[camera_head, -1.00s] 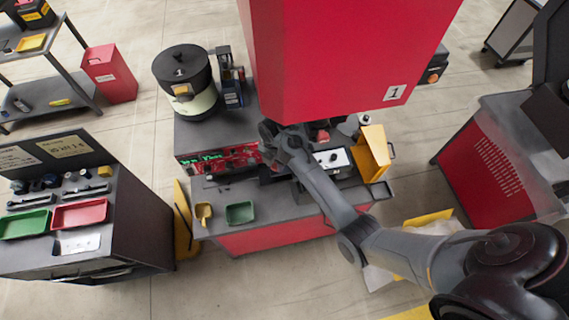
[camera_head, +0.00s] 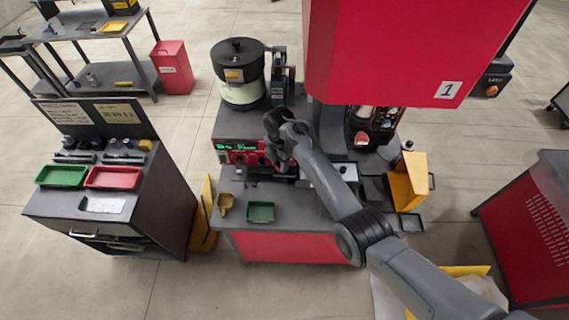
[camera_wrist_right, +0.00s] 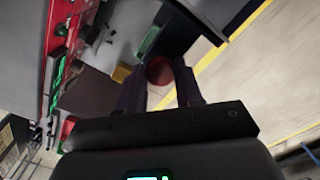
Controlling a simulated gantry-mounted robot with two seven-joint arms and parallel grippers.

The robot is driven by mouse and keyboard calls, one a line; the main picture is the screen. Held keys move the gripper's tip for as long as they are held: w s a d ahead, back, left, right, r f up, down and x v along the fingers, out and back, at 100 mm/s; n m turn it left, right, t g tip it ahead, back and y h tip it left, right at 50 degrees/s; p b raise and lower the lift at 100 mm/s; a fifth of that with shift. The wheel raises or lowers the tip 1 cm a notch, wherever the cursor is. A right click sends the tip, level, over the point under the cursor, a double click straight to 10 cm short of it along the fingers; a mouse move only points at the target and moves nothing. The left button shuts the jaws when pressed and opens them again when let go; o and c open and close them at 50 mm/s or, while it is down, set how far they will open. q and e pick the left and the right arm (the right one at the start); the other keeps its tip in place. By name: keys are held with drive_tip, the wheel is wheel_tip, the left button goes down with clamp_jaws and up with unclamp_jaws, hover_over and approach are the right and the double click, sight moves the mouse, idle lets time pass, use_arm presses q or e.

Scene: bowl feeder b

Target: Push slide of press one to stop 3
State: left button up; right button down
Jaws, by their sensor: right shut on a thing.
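Press one (camera_head: 410,45) is the big red housing with a "1" label, above a grey bench with a red front. My right arm reaches in from the lower right. My right gripper (camera_head: 283,172) is low over the bench, just right of the red control panel with green lettering (camera_head: 240,153). In the right wrist view the two dark fingers (camera_wrist_right: 159,88) stand either side of a round dark red knob (camera_wrist_right: 159,70), and the gripper is shut on it. The slide's track and its stops are hidden or too small to tell. My left gripper is not in view.
A feeder bowl with a black lid (camera_head: 239,62) stands behind the panel. A green tray (camera_head: 261,212) and a small yellow scoop-like bin (camera_head: 226,204) lie at the bench's front left. A yellow guard (camera_head: 407,180) stands to the right. A cart with trays (camera_head: 105,205) is at the left.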

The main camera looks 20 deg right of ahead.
drive_tip(key=c, duration=0.7)
unclamp_jaws()
drive_tip(key=shift+c, duration=0.2)
drive_tip(key=shift+r, duration=0.15)
wheel_tip(320, 180, up, 11)
drive_tip(key=b, duration=0.1)
